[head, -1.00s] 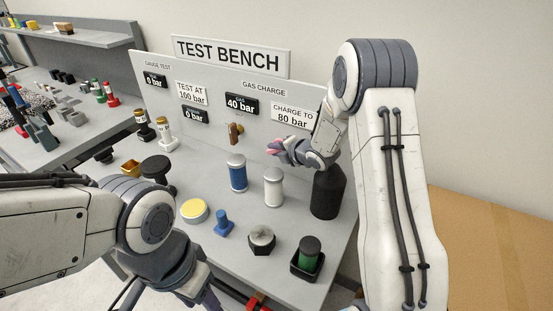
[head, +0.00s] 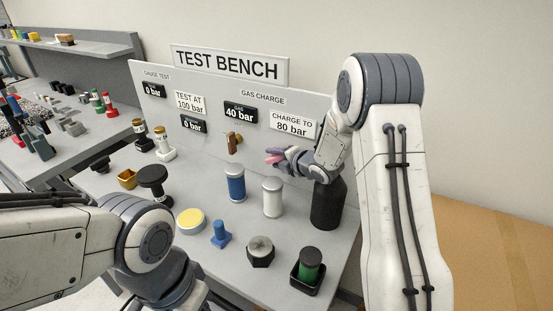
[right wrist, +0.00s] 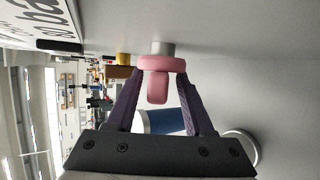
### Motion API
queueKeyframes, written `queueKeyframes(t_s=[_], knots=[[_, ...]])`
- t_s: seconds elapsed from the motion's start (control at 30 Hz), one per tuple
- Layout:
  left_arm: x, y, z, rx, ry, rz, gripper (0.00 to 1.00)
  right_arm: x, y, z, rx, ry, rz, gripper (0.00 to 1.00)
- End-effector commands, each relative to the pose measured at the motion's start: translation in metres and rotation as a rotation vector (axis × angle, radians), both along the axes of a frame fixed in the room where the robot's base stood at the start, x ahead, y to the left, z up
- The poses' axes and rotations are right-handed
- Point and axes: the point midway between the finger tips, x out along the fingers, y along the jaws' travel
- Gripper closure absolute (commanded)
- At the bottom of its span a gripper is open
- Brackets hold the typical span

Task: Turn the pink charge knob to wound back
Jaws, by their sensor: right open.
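The pink charge knob (right wrist: 159,65) shows in the right wrist view, a round disc with a grip bar pointing toward the camera. It is mounted on a short grey stem from the panel. My right gripper (right wrist: 162,74) is open, with its two purple fingers on either side of the knob; contact is not clear. In the head view the right gripper (head: 274,155) is in front of the panel, below the "charge to 80 bar" sign (head: 291,124), and largely hides the knob. The gas display (head: 239,111) reads 40 bar. My left arm is at lower left; its fingers are not visible.
A black bottle (head: 327,205) stands close beneath my right wrist. A blue cylinder (head: 235,184) and a white cylinder (head: 272,198) stand on the bench below the gripper. A brown fitting (head: 234,143) is on the panel to the left.

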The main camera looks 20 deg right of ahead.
Motion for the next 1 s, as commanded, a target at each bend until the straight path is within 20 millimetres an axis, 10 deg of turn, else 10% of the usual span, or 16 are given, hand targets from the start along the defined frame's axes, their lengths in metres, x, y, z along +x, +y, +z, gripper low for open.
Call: queueKeyframes(t_s=[1.0], knots=[[0.000, 0.000, -0.017, 0.000, 0.000, 0.000, 0.50, -0.089, -0.032, 0.045, 0.000, 0.000, 0.001, 0.47]])
